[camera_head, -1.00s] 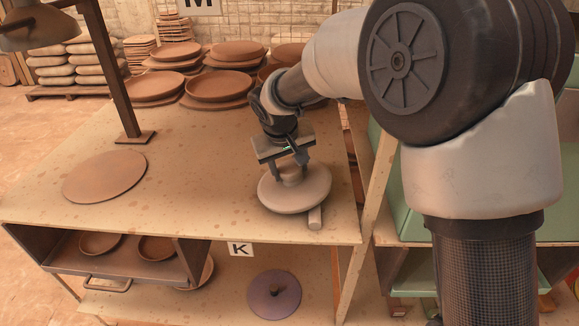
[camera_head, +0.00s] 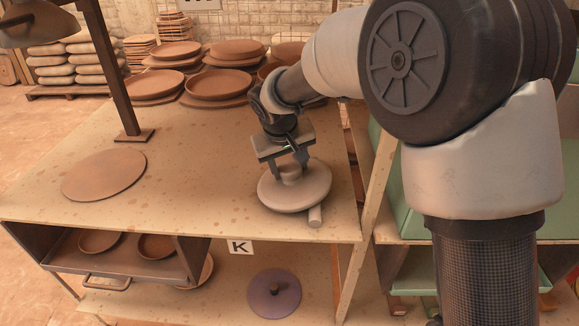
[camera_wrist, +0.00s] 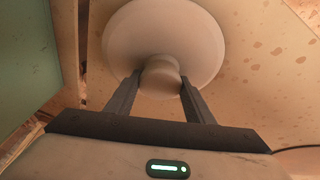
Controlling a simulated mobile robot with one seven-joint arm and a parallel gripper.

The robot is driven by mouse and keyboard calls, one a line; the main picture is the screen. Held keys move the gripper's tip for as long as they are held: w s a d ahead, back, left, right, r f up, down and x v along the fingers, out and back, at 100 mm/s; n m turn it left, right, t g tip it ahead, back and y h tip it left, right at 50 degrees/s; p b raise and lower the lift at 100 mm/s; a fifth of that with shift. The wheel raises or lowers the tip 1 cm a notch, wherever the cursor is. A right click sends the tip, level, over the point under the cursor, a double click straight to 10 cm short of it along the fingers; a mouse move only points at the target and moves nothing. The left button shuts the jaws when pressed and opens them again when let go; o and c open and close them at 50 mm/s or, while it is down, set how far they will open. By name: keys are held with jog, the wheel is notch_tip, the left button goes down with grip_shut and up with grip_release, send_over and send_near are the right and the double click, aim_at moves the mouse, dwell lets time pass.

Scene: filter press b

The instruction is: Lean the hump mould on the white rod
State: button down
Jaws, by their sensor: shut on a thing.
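The hump mould (camera_head: 296,193) is a pale grey-beige disc with a short knob on top, near the right front edge of the table. It looks tilted a little. My gripper (camera_head: 290,165) is over it, its two fingers shut on the knob. In the wrist view the disc (camera_wrist: 165,40) shows beyond the fingers (camera_wrist: 159,85), with the knob (camera_wrist: 160,78) between their tips. The white rod (camera_head: 315,217) shows only as a short end sticking out from under the disc's front right edge; the rest is hidden. Whether disc and rod touch is not clear.
A flat brown disc (camera_head: 104,175) and a lamp post (camera_head: 112,70) are on the table's left. Stacked brown dishes (camera_head: 218,87) stand at the back. The table (camera_head: 190,180) is clear in the middle. A green shelf unit (camera_head: 395,190) stands close on the right.

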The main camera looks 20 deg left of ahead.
jog(key=shift+f, duration=0.2)
jog(key=c, duration=0.8)
grip_release()
jog(key=shift+o, duration=0.2)
jog(key=shift+d, duration=0.1)
jog(key=p+v, duration=0.2)
jog(key=v, duration=1.5)
jog(key=shift+r+p, duration=0.25)
jog(key=shift+p, duration=0.1)
